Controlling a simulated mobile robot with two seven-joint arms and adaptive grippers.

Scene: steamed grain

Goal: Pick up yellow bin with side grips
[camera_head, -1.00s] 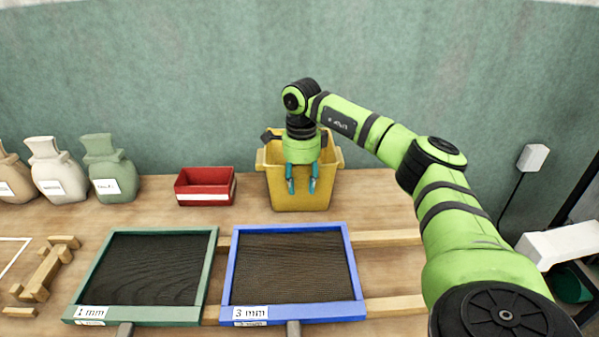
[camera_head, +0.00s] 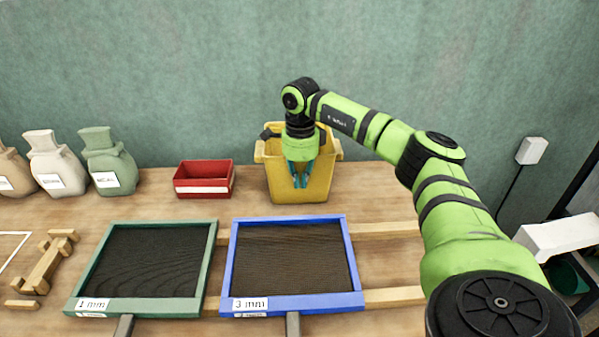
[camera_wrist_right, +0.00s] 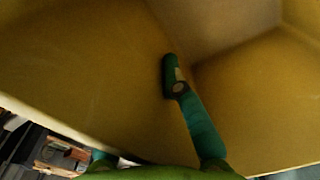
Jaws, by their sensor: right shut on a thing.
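The yellow bin (camera_head: 323,188) stands upright on the wooden bench near the back wall, with a grip tab at its upper right. My right gripper (camera_head: 300,180) comes down over the bin's front wall, its teal fingers close together, shut on the bin. In the right wrist view, the bin's yellow walls (camera_wrist_right: 90,70) fill most of the picture and one teal finger (camera_wrist_right: 190,105) lies against them. The other finger is mostly hidden there. The bin appears to rest on the bench. My left gripper is not in view.
A red box (camera_head: 204,190) stands just left of the bin. A blue-framed sieve (camera_head: 228,265) and a green-framed sieve (camera_head: 84,285) lie in front. Several sacks (camera_head: 108,170) stand at the left. Bare bench (camera_head: 375,195) lies right of the bin.

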